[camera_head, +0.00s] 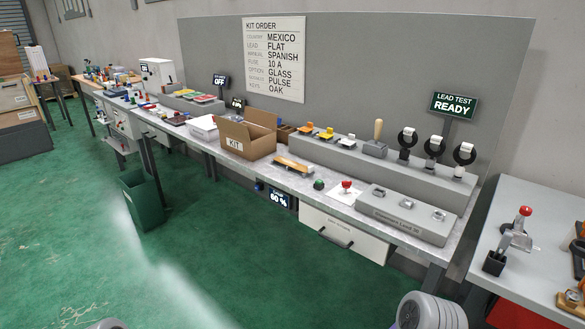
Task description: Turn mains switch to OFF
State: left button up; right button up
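No mains switch can be made out for certain. A small dark display (221,82) at the back of the long bench appears to read OFF. It stands to the right of a white cabinet (158,73); whether either belongs to the mains switch I cannot tell. A second small dark display (238,103) stands just below it, its text too small to read. Neither of my grippers shows; only grey rounded parts, probably of my own arms, show at the bottom edge.
The long bench (272,178) runs from far left to right. It holds a KIT carton (247,139), a red button (346,184) and a grey fixture (405,215). A green bin (142,201) stands in front. A grey side table (545,230) is at right.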

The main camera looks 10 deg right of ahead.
aim_at(346, 185)
jog(key=u, duration=0.25)
jog(key=i, duration=0.75)
jog(key=z, duration=0.7)
jog(key=i, duration=0.55)
jog(key=z, duration=0.55)
